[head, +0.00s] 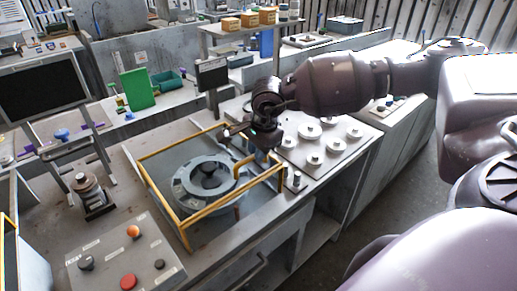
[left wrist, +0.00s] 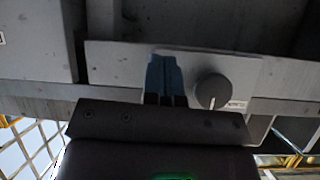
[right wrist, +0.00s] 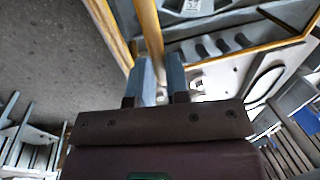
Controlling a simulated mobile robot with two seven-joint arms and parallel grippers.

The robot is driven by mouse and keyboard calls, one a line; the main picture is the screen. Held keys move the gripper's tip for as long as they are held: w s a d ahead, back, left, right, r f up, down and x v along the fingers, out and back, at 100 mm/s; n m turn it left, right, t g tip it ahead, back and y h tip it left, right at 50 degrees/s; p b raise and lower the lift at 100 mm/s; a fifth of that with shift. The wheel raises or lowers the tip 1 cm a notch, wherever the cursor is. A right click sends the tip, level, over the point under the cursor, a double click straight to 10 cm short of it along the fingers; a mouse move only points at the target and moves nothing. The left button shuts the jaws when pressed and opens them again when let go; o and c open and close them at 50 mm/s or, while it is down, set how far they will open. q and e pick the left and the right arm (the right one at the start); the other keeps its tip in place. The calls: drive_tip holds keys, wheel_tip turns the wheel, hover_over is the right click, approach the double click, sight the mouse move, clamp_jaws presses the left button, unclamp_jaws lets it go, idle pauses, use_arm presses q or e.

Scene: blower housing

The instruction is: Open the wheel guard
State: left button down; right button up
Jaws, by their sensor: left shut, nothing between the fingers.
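The wheel guard (head: 212,209) is a yellow frame around a grey round housing (head: 208,180) on the bench, in the middle of the head view. A curved yellow handle (head: 239,166) shows on its right side. My right gripper (head: 229,131) is at the guard's far right part. In the right wrist view a yellow bar (right wrist: 148,25) runs in between its fingertips (right wrist: 158,65), which look closed about it; the contact is hard to make out. My left gripper (left wrist: 165,60) is shut and empty, in front of a grey panel with a dark knob (left wrist: 212,91).
A control box (head: 125,255) with red and orange buttons stands at the front left. A plate with several round parts (head: 312,132) lies right of the guard. A small motor-like part (head: 90,195) and a monitor (head: 43,88) are on the left.

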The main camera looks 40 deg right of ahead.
use_arm(q)
drive_tip(key=shift+s+f, duration=0.1)
drive_tip(key=shift+s, duration=0.05)
use_arm(e)
clamp_jaws()
use_arm(q)
drive_tip(key=shift+f, duration=0.1)
use_arm(e)
drive_tip(key=shift+w, duration=0.1)
